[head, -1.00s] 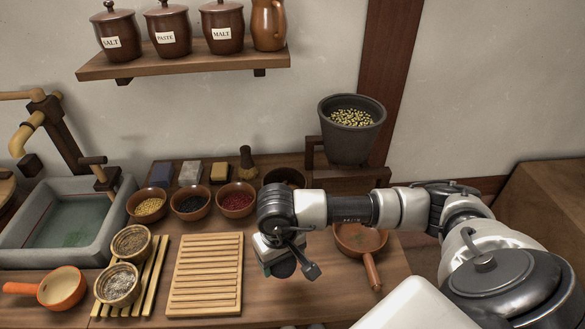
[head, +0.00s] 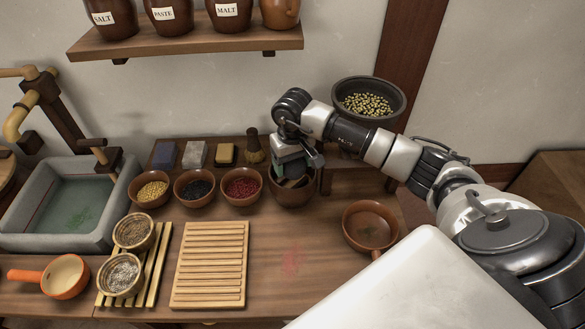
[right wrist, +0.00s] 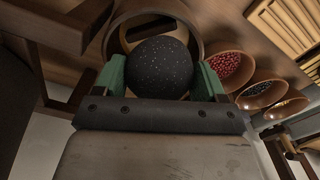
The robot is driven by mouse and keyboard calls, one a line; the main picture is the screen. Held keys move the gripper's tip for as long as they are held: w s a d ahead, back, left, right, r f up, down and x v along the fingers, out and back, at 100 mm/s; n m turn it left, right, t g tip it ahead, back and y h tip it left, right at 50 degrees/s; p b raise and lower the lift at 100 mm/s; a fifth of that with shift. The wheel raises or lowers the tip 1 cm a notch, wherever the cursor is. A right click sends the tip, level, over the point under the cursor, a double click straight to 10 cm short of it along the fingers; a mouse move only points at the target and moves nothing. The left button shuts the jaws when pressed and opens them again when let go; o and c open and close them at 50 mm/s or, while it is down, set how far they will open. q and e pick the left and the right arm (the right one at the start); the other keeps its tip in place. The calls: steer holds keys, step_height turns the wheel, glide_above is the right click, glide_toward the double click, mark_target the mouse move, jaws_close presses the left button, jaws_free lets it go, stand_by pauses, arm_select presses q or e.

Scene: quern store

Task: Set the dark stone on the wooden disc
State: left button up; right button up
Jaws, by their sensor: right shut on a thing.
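My right gripper (head: 290,170) is over the brown pot (head: 291,190) at the back of the bench. In the right wrist view its green fingers (right wrist: 160,82) are shut on the dark stone (right wrist: 158,66), a round black speckled piece. The stone lies in front of the pot's mouth (right wrist: 196,28). Behind it a pale wooden piece (right wrist: 128,36), perhaps the wooden disc, shows partly inside the pot; the stone hides the rest. I cannot tell whether stone and wood touch. My left gripper is not in view.
Bowls of red (head: 242,186), dark (head: 195,187) and yellow grains stand left of the pot. A brush (head: 254,147) stands behind. A grain-filled hopper (head: 367,103) is to the right.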

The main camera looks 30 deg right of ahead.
mark_target(293, 172)
steer(key=shift+w+d+f, duration=0.3)
steer(key=shift+w+d, duration=0.05)
steer(key=shift+w, duration=0.2)
steer(key=shift+f, duration=0.2)
step_height(293, 172, down, 3)
steer(key=shift+f+p, duration=0.15)
steer(key=shift+p, duration=0.4)
steer(key=shift+f, duration=0.2)
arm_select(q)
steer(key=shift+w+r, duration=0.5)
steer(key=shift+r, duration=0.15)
arm_select(e)
steer(key=shift+f+b, duration=0.2)
steer(key=shift+b, duration=0.15)
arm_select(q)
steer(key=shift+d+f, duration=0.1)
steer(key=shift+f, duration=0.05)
arm_select(e)
steer(key=o, duration=0.9)
steer(key=shift+c, duration=0.2)
steer(key=shift+r, duration=0.1)
